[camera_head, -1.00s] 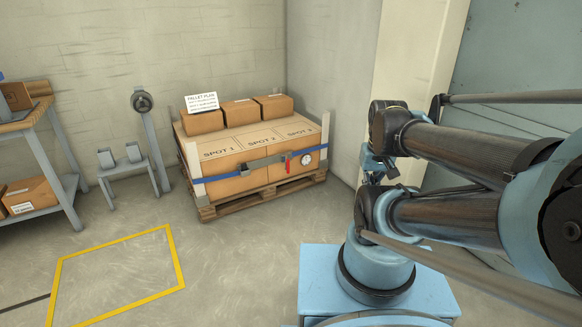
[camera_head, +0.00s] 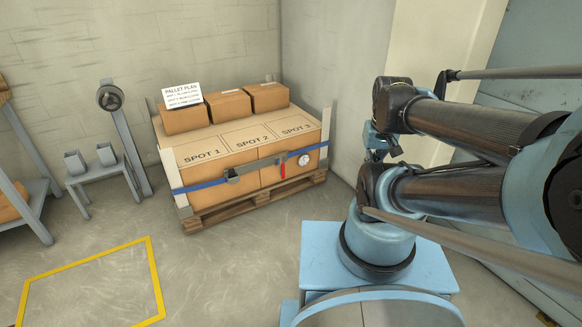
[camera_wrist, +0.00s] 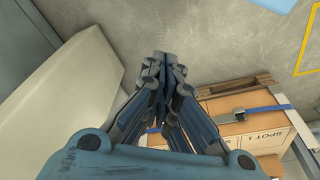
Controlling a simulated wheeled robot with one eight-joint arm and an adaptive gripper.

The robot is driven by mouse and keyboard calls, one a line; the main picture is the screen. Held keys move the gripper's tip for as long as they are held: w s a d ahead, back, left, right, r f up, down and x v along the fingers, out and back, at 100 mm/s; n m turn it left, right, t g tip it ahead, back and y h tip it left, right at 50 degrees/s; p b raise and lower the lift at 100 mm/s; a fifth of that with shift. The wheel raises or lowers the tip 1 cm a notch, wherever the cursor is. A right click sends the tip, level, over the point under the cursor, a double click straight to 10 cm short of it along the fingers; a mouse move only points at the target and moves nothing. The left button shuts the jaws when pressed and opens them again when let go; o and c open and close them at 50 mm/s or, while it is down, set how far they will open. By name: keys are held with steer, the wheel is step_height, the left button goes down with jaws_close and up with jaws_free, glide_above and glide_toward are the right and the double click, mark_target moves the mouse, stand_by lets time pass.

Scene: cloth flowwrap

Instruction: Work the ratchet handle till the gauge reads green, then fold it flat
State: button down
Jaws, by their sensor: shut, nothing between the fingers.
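The red ratchet handle (camera_head: 282,170) hangs down on the front of the strapped pallet load, left of the gauge (camera_head: 305,159). The gauge is a small round white dial; its reading is too small to tell. The handle and gauge cannot be made out in the wrist view.
The cartons stand on a wooden pallet (camera_head: 245,207) with corner posts, in the room's corner. Small boxes (camera_head: 228,106) and a pallet plan sign (camera_head: 182,95) are on top. A grey stand (camera_head: 105,180) is left. Floor before the pallet is clear, with a yellow outline (camera_head: 154,275).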

steer(key=shift+w+d, duration=0.1)
steer(key=shift+w, duration=0.2)
